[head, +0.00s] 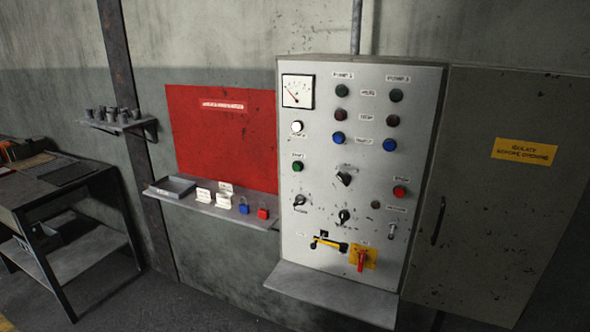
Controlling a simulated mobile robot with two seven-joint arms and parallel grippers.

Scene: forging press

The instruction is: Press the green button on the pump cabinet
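The grey pump cabinet (320,215) stands against the wall right of centre, its front panel facing me. A green button (298,166) sits at the panel's left side, below a white lamp (297,127). Two darker green round fittings sit near the top, one at the left (341,90) and one at the right (396,95); I cannot tell whether they are buttons or lamps. A red button (400,192) is at the right. The small labels are mostly unreadable. Neither of my grippers shows.
A shelf (330,294) juts out below the panel, near a red rotary switch (362,260). A grey cabinet door (490,220) is at the right. Left are a red board (222,135), a ledge (240,217) with padlocks, and a dark table (60,185). Floor between looks clear.

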